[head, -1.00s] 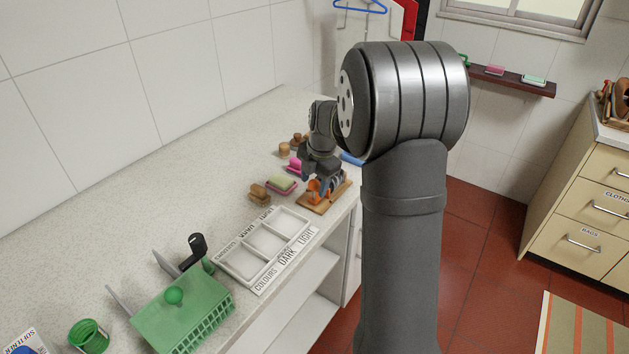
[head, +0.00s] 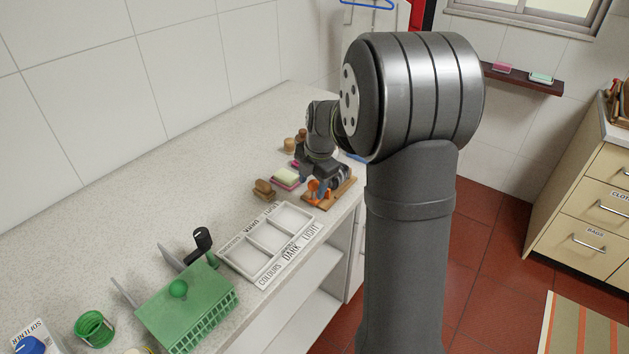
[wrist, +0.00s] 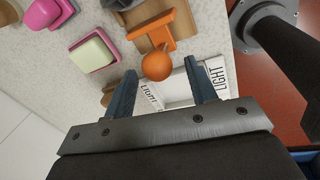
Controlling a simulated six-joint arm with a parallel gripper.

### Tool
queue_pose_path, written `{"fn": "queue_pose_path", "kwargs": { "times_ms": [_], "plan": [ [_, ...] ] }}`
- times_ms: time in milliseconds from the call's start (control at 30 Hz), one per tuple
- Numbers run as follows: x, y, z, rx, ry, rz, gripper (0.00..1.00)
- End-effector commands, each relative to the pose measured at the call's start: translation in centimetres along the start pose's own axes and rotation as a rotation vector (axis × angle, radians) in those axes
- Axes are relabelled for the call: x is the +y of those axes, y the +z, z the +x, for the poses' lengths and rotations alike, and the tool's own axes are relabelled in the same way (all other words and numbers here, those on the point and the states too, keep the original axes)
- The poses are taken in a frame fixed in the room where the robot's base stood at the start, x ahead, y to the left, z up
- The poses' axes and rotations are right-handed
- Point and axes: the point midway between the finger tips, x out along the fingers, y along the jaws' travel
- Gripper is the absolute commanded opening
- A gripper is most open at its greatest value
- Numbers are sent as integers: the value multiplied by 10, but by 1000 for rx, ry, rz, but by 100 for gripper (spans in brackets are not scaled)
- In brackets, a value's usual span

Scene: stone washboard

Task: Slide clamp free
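The orange clamp (wrist: 157,35) stands on a wooden board (wrist: 147,14) and has a bar and a round knob (wrist: 157,67). In the head view the clamp (head: 313,191) shows at the board's near end, partly behind my gripper (head: 326,183). In the wrist view my gripper (wrist: 160,72) is open, with one blue finger on each side. The knob appears between the fingertips, with visible gaps on both sides. I cannot tell whether the tips have reached its depth.
A pink soap dish with pale green soap (head: 286,177) and a wooden brush (head: 264,188) lie left of the board. A white sorting tray (head: 233,258) lies in front, with a green rack (head: 190,308) further left. The counter's edge is close on the right.

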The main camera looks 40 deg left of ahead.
Motion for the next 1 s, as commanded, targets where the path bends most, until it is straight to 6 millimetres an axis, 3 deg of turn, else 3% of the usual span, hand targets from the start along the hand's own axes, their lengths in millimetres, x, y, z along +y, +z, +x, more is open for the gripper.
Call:
{"fn": "queue_pose_path", "kwargs": {
  "times_ms": [267, 433, 1000],
  "plan": [
    [0, 2, -1, -3, 2, 1, 52],
    [1, 3, -17, -6, 4, 1, 52],
    [0, 2, -146, -5, 4, 1, 52]
  ]
}}
